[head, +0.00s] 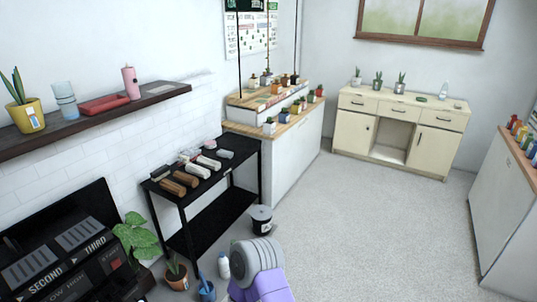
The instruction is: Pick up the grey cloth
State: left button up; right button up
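Several rolled or folded cloth-like items lie on top of a black two-tier table (168,189) against the left wall. They are brown, white, pink and greyish. A small greyish item (225,154) lies near the table's far right end. It is too small to tell whether it is the grey cloth.
A wooden wall shelf (150,96) hangs at left. A potted plant (177,275), a white bottle (223,266) and a dark bucket (262,226) stand on the floor near the table. A cream cabinet (350,130) stands at the back. The middle floor is clear.

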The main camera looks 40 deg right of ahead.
aim_at(222, 153)
jog(key=z, duration=1.15)
